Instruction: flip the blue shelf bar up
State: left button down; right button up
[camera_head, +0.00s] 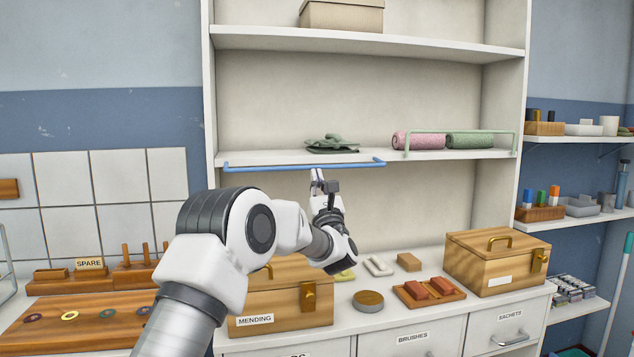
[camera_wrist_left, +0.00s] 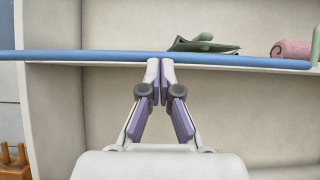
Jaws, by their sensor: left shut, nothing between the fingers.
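The blue shelf bar (camera_head: 300,166) hangs low along the front edge of the left half of the middle shelf (camera_head: 270,156). In the left wrist view the bar (camera_wrist_left: 90,56) runs across the picture just beyond the fingertips. My left gripper (camera_head: 317,172) is shut and empty, just below and in front of the bar. In the left wrist view its fingertips (camera_wrist_left: 160,64) meet close under the bar; I cannot tell whether they touch it. My right gripper is not in view.
A green folded cloth (camera_head: 332,143) lies on the shelf behind the bar. A green bar (camera_head: 460,132) stands raised on the right, before pink (camera_head: 418,140) and green (camera_head: 470,140) rolls. Below, the counter holds wooden boxes (camera_head: 497,262), a tin (camera_head: 368,301) and a tray (camera_head: 428,294).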

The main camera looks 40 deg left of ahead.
pick_arm(q)
jog(key=shift+s+r+g, duration=0.1)
jog(key=shift+r+g, duration=0.2)
jog(key=shift+g, duration=0.1)
jog(key=r+g+h+p, duration=0.2)
jog(key=r+h+p, duration=0.1)
jog(key=p, duration=0.4)
jog(key=w+a+r+g+h+p, duration=0.1)
jog(key=r+g+h+p, duration=0.1)
jog(key=p, duration=0.5)
jog(key=r+g+h+p, duration=0.2)
jog(key=r+h+p, duration=0.1)
jog(key=r+p, duration=0.2)
jog(key=shift+w+a+g+h+p, duration=0.2)
jog(key=shift+g+h+p, duration=0.1)
jog(key=shift+p, duration=0.65)
jog(key=shift+w+a+r+p, duration=0.2)
jog(key=shift+a+r+p, duration=0.1)
jog(key=shift+p, duration=0.4)
jog(key=shift+w+a+r+p, duration=0.3)
jog(key=shift+w+a, duration=0.2)
jog(key=shift+a, duration=0.05)
jog(key=shift+w+a+r+p, duration=0.3)
jog(key=shift+w+a, duration=0.15)
jog(key=shift+a, duration=0.15)
jog(key=shift+w+a+r+p, duration=0.25)
jog(key=shift+w+a+p, duration=0.05)
jog(key=shift+w+a, duration=0.25)
